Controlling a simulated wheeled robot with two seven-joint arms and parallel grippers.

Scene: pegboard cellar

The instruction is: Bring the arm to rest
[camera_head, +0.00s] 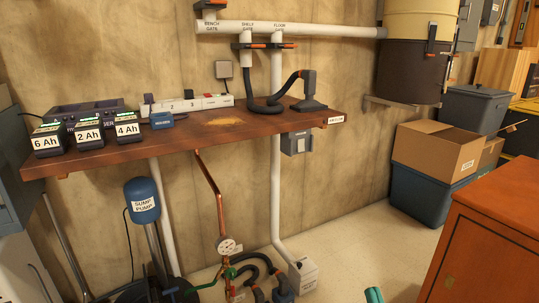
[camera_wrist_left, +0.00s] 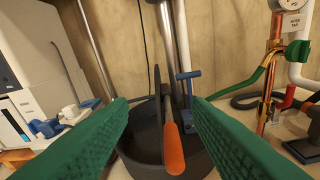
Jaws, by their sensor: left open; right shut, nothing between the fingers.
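My left gripper (camera_wrist_left: 160,103) shows in the left wrist view as two green ribbed fingers, spread wide apart with nothing held. Beyond the fingers is a dark round tub (camera_wrist_left: 143,139) on the floor, with an orange-handled tool (camera_wrist_left: 174,150) at it. The left gripper is not clearly seen in the head view. My right gripper (camera_head: 373,295) shows only as a small teal fingertip at the bottom edge of the head view. It is shut and empty, over the floor left of the orange-brown cabinet.
A wooden wall bench (camera_head: 240,128) carries battery packs and a hose nozzle. Below it are the blue sump pump (camera_head: 142,200), copper pipe (camera_head: 209,180) and white pipe (camera_head: 276,200). An orange-brown cabinet (camera_head: 490,240) stands at right. Floor between is mostly clear.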

